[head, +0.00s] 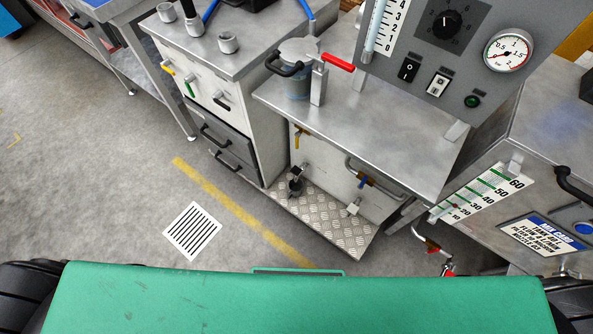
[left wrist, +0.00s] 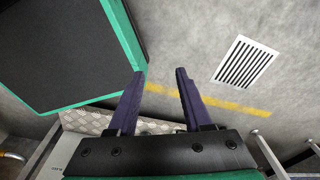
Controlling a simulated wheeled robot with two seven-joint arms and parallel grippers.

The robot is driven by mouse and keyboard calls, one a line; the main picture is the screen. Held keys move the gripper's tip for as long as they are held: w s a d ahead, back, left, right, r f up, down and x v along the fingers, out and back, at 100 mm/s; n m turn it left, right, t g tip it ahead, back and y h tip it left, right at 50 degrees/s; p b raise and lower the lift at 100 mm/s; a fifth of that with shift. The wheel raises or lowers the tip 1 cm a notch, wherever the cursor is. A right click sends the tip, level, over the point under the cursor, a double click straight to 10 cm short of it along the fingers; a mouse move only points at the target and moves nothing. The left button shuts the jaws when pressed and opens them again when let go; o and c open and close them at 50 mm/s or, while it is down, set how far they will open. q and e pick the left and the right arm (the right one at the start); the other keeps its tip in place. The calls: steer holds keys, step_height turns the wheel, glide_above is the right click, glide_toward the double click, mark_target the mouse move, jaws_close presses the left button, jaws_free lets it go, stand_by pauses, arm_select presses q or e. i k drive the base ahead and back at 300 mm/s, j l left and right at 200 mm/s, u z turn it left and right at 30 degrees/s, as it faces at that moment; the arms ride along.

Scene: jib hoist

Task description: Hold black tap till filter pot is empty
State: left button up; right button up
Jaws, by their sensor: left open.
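The filter pot (head: 298,88) stands on the steel bench top in the head view, under a grey lid with a black handle; its bowl looks bluish and its level cannot be made out. A small black tap (head: 296,184) shows low on the front of the bench, above the tread-plate step. My left gripper (left wrist: 160,76) shows in the left wrist view only, open and empty, with its two dark purple fingers apart over the floor. Neither the black tap nor the filter pot can be made out in that view. My right gripper is in neither view.
A yellow-handled valve (head: 297,138) and a blue-handled valve (head: 362,182) are on the same bench front. A red lever (head: 338,62) juts out beside the pot. The tread-plate step (head: 330,222) sticks out below. Floor with a grate (head: 192,231) lies open at left.

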mark_target(295, 169)
steer(key=z, duration=1.8)
steer(key=k+j, duration=0.15)
steer(key=k, duration=0.25)
steer(key=k+j, duration=0.2)
steer(key=k, duration=0.2)
